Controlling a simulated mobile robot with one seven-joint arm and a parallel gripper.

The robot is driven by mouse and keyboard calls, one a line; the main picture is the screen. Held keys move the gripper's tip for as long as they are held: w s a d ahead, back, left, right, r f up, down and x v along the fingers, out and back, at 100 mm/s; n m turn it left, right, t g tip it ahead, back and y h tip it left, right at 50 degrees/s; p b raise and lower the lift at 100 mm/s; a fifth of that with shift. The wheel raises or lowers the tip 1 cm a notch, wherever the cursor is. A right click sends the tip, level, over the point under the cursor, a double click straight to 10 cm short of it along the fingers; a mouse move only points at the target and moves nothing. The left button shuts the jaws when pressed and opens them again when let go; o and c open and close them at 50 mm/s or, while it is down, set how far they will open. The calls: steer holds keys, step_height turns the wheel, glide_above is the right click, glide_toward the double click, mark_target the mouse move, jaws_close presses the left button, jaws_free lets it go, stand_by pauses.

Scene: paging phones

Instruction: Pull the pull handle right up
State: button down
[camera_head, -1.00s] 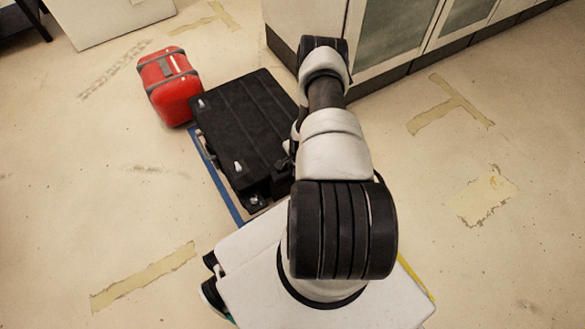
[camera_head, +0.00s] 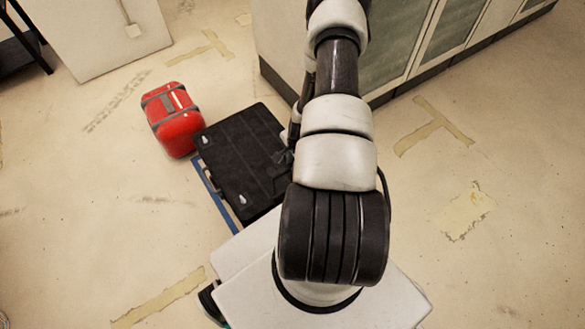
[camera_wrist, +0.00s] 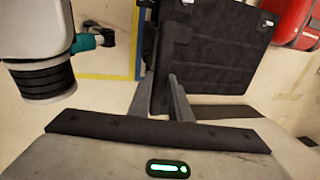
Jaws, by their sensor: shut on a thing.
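A black case (camera_head: 240,155) with two small light fittings on its top lies on the floor left of my arm in the head view. In the wrist view its dark ribbed panel (camera_wrist: 215,55) fills the upper middle. My gripper (camera_wrist: 160,78) has its two grey fingers close together on a dark edge part (camera_wrist: 158,98) at the left side of this panel. I cannot make out a separate handle shape; the fingers cover part of it. In the head view my arm hides the gripper and the right side of the case.
A red case (camera_head: 173,120) stands just beyond the black case and also shows in the wrist view (camera_wrist: 297,20). A cabinet (camera_head: 385,50) with glass doors stands behind my arm. Blue tape (camera_head: 217,192) runs along the floor.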

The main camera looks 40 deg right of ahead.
step_height(320, 180, up, 3)
steer(key=shift+r+p, duration=0.1)
steer(key=shift+p, duration=0.35)
steer(key=shift+w+r, duration=0.1)
steer(key=shift+r, duration=0.1)
steer(key=c, duration=1.6)
jaws_free()
steer(key=shift+c, duration=0.2)
steer(key=s+r, duration=0.1)
steer(key=r, duration=0.7)
steer(key=s+r+p, duration=0.1)
steer(key=s+r, duration=0.1)
steer(key=r, duration=0.7)
steer(key=shift+s, duration=0.25)
steer(key=shift+a, duration=0.1)
